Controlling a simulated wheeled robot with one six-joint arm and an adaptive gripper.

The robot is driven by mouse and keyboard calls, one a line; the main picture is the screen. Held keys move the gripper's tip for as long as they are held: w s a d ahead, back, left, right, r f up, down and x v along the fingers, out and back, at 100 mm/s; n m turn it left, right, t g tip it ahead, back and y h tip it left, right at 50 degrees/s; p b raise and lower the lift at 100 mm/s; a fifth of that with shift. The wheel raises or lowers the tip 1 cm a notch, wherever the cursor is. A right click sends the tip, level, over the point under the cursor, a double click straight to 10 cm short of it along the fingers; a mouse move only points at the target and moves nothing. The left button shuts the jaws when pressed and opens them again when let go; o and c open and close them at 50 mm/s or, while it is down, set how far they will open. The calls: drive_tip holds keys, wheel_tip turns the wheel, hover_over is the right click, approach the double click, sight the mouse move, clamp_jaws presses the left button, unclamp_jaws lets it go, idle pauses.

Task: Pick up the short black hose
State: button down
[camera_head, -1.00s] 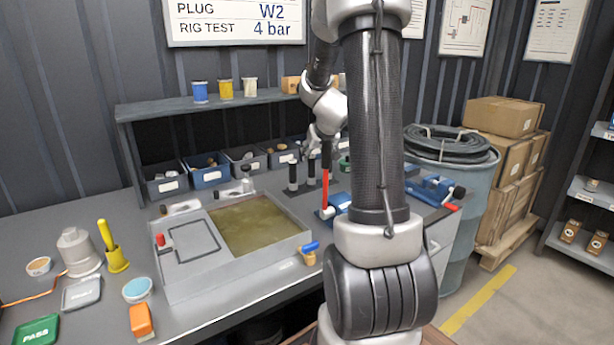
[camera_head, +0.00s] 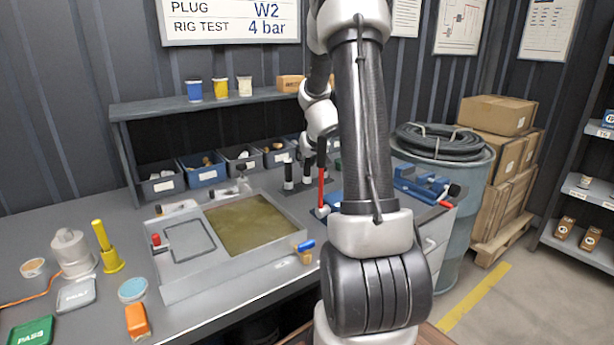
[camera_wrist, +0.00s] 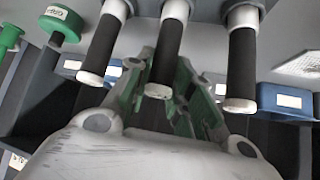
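Three short black hose-like cylinders with white ends stand in a row at the back of the bench. In the head view the left one (camera_head: 288,172) and the one beside it (camera_head: 307,172) show; the third is hard to make out near my arm. In the wrist view all three show: left (camera_wrist: 103,45), middle (camera_wrist: 166,52) and right (camera_wrist: 242,60). My gripper (camera_wrist: 172,98) has its green-sided fingers apart, with the middle cylinder's white end in front of the gap. I cannot tell whether it touches. In the head view my gripper is mostly hidden.
A grey tray with murky liquid (camera_head: 245,225) lies left of the cylinders. A red lever (camera_head: 321,190) stands close to them. A blue vise (camera_head: 425,186) is to the right. Small bins (camera_head: 204,170) line the back under a shelf. A coiled black hose (camera_head: 440,142) lies on a drum.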

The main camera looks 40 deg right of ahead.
drive_tip(key=shift+r, duration=0.15)
idle(0.3)
wheel_tip(320, 180, up, 10)
drive_tip(key=shift+f, duration=0.15)
drive_tip(key=shift+s, duration=0.1)
idle(0.4)
